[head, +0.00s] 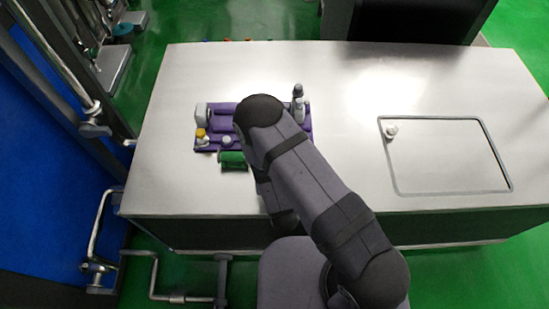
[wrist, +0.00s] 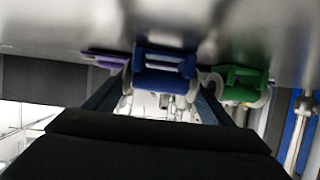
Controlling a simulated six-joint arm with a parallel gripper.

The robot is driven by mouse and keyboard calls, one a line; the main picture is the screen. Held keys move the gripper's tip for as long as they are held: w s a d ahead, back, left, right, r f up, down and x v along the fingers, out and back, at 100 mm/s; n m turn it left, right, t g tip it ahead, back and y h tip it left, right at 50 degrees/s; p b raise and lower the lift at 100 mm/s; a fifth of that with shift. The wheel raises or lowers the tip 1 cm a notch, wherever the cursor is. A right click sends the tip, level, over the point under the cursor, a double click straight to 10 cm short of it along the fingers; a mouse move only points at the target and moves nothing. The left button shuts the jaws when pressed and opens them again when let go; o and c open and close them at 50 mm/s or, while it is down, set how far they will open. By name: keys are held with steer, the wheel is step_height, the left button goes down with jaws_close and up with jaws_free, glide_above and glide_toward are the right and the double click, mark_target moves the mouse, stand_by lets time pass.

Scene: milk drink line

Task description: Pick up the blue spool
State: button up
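The blue spool (wrist: 165,72) is at the centre of the wrist view, between the two fingers of my gripper (wrist: 164,84). The fingers flank it closely on both sides; I cannot tell whether they press on it. The tabletop (wrist: 60,22) fills the top of that view, close to the spool. In the head view my arm hides the gripper's fingers and the blue spool.
A green spool (wrist: 242,84) sits close to the right finger; it also shows in the head view (head: 232,159), at the front of a purple tray (head: 206,144). The tray holds several small bottles. The table's right side has a framed panel (head: 445,160) with a small white object (head: 391,130).

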steer(key=shift+r, duration=0.2)
steer(key=shift+r, duration=4.85)
